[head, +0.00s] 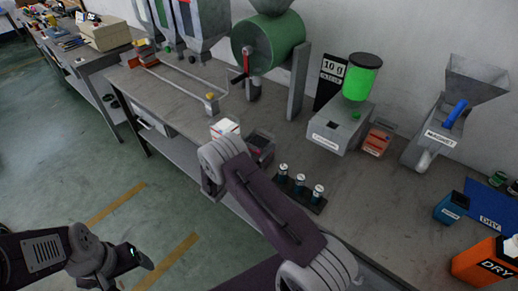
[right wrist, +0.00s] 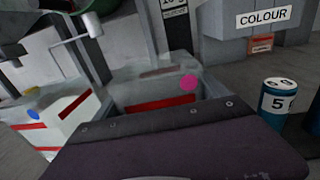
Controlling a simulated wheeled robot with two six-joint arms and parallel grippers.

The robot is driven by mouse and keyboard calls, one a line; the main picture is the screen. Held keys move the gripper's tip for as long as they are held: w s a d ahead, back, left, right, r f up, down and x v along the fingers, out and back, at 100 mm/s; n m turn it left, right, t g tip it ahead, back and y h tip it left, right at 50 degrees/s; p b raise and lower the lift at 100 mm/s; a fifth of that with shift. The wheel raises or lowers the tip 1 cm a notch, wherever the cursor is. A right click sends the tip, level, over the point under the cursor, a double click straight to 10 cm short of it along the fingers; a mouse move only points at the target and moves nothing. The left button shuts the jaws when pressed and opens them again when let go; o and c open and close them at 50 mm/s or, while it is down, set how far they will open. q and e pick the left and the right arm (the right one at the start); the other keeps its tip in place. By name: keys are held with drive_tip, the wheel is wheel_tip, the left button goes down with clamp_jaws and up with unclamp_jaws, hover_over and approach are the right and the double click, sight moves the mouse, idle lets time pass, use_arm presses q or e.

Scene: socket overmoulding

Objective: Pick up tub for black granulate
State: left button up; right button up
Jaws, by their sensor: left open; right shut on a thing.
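A grey open tub (head: 264,141) with a red mark stands out just past my right wrist at the bench's front edge. In the right wrist view the tub (right wrist: 197,101) is directly ahead, with a red strip and a pink dot. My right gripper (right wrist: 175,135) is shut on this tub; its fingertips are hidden. The contents are too unclear to tell whether they are black granulate. A white tub (head: 225,127) with red stripes is beside it, to the left, and shows in the right wrist view (right wrist: 62,122). My left gripper (head: 136,261) is open and empty over the floor.
Several small bottles stand in a dark rack (head: 307,196) right of my arm. Behind are a green drum machine (head: 268,42), a colour feeder (head: 340,126) and a magnet hopper (head: 432,139). An orange DRY container (head: 486,262) is at right. Bench surface (head: 375,205) right of the rack is clear.

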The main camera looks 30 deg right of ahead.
drive_tip(key=shift+r, duration=0.6)
drive_tip(key=s+d+r, duration=0.8)
drive_tip(key=r, duration=0.1)
drive_tip(key=shift+d+r, duration=0.2)
drive_tip(key=shift+r, duration=0.2)
drive_tip(key=shift+s+f, duration=0.1)
